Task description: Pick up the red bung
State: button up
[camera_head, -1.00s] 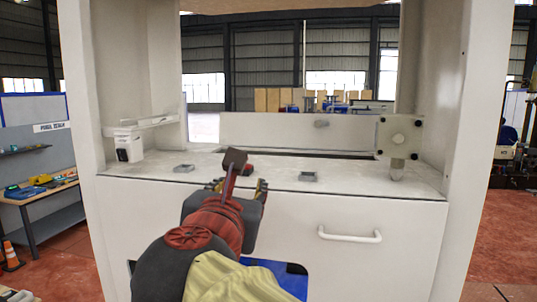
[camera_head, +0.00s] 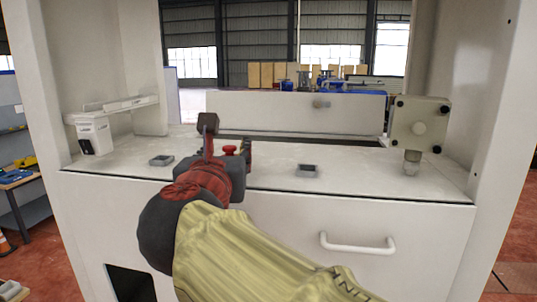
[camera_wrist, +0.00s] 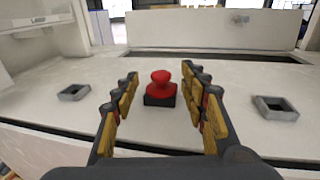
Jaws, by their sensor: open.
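The red bung (camera_wrist: 161,84) has a round knob on a wider base. It sits in a dark square holder (camera_wrist: 160,98) on the white counter, and its top also shows in the head view (camera_head: 230,150) just past my gripper. My gripper (camera_wrist: 160,92) is open. In the wrist view its yellow-padded fingers stand left and right of the bung, with clear gaps and nothing held. In the head view my gripper (camera_head: 226,150) reaches over the front of the counter, and my arm hides part of the cabinet front.
Two empty square holders sit on the counter, one left (camera_head: 161,160) and one right (camera_head: 307,171). A white dispenser (camera_head: 94,135) stands at the left wall. A slot and upright panel (camera_head: 290,112) lie behind. A drawer handle (camera_head: 357,244) juts out below.

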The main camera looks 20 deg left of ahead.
aim_at(229, 148)
jog(key=x, duration=0.4)
jog(key=shift+f+p, duration=0.1)
jog(key=shift+p, duration=0.25)
jog(key=shift+s+d, duration=0.15)
jog(key=shift+c, duration=2)
jog(key=c, duration=0.4)
jog(key=shift+c, duration=0.3)
